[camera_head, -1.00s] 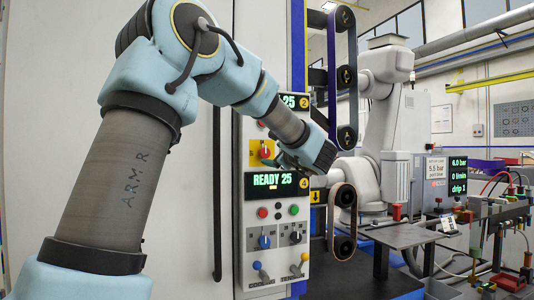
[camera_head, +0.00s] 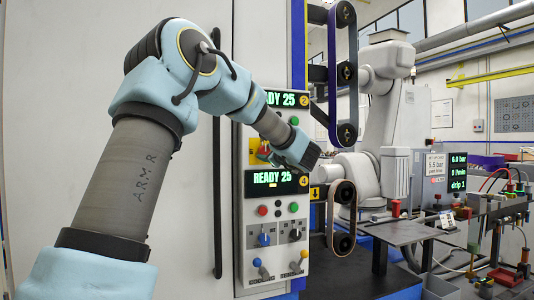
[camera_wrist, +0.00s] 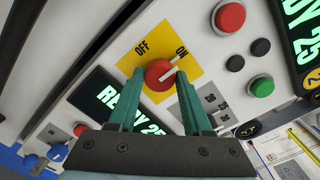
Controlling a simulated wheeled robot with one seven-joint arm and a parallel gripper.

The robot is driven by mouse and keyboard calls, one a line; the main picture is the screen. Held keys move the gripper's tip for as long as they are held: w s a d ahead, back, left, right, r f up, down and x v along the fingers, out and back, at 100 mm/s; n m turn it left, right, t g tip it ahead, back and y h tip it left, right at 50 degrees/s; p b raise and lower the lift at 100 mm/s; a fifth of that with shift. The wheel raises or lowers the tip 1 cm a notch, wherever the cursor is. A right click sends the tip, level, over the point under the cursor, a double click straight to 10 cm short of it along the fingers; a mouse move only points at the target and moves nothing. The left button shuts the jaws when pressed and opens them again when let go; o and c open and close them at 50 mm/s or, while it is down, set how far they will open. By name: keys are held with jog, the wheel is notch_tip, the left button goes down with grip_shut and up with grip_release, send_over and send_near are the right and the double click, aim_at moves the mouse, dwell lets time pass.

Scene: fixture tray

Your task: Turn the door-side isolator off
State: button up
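The isolator is a red rotary knob (camera_wrist: 158,73) on a yellow plate with OFF and ON labels in the wrist view. Its pale pointer line aims toward ON. My gripper (camera_wrist: 160,82) is open, with one green finger on each side of the knob; whether either finger touches it I cannot tell. In the head view my gripper (camera_head: 300,158) is in front of the panel's right edge, and the arm hides most of the isolator. Part of its yellow plate (camera_head: 254,152) shows there.
The panel carries READY 25 displays (camera_head: 276,181), red and green buttons, and lower knobs and levers. In the wrist view a red button (camera_wrist: 228,17), black buttons and a green button (camera_wrist: 261,87) are close to the isolator. Belt pulleys (camera_head: 345,75) stand right of the panel.

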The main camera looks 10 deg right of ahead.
grip_shut()
jog(key=shift+f+n+b, duration=0.15)
jog(key=shift+n+b, duration=0.15)
jog(key=shift+b, duration=0.65)
jog(key=shift+f+b, duration=0.1)
jog(key=shift+b, duration=0.45)
jog(key=n+b, duration=1.4)
jog(key=b, duration=0.8)
jog(key=shift+n+b, duration=0.3)
jog(key=shift+b, duration=0.05)
jog(key=shift+r+n+h+b, duration=0.2)
jog(key=shift+n+h+b, duration=0.1)
jog(key=shift+n+b, duration=0.7)
jog(key=shift+r+n, duration=0.1)
jog(key=shift+n, duration=0.2)
